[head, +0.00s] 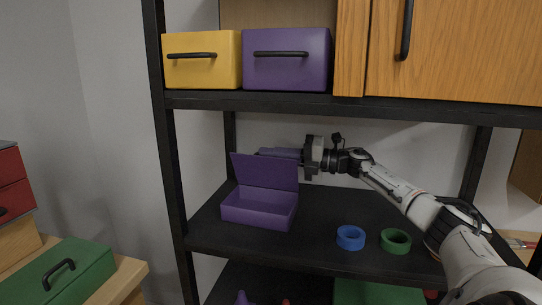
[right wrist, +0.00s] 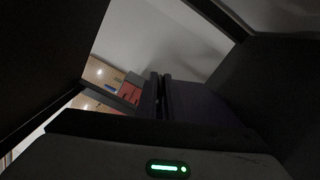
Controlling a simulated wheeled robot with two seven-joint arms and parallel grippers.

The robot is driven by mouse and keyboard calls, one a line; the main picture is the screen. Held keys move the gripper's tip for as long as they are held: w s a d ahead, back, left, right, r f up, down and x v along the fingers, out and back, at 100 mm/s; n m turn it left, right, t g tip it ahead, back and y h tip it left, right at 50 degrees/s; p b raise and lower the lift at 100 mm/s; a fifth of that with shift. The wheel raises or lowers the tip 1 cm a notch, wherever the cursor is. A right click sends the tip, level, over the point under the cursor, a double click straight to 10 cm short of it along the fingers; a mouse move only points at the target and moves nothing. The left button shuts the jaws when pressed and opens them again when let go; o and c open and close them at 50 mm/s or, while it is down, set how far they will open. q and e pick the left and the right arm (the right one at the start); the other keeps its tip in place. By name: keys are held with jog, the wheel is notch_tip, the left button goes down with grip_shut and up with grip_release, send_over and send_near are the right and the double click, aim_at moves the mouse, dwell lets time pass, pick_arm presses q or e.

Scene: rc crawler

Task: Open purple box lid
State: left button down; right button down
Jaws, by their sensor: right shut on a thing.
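The purple box (head: 258,212) stands on the middle black shelf, its inside open to view. Its purple lid (head: 265,172) stands raised at the back of the box, roughly upright. My right gripper (head: 280,152) reaches in from the right at the lid's upper edge and is shut on the lid. The contact is partly hidden behind the lid. In the right wrist view the gripper's dark fingers (right wrist: 163,95) are close together, next to a dark purple surface (right wrist: 195,105). My left gripper is not in view.
A blue ring (head: 351,238) and a green ring (head: 396,241) lie on the shelf right of the box. Yellow (head: 203,72) and purple (head: 287,75) handled boxes sit on the shelf above. A black post (head: 170,150) stands at left. A green handled box (head: 75,270) is lower left.

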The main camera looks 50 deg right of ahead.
jog(key=c, duration=1.9)
grip_release()
jog(key=shift+s+d+f, duration=0.15)
jog(key=shift+s+d, duration=0.1)
jog(key=shift+s, duration=0.2)
jog(key=shift+s+d+b, duration=0.25)
jog(key=shift+s+b, duration=0.3)
jog(key=shift+s, duration=0.15)
jog(key=p+v, duration=0.1)
jog(key=v, duration=0.7)
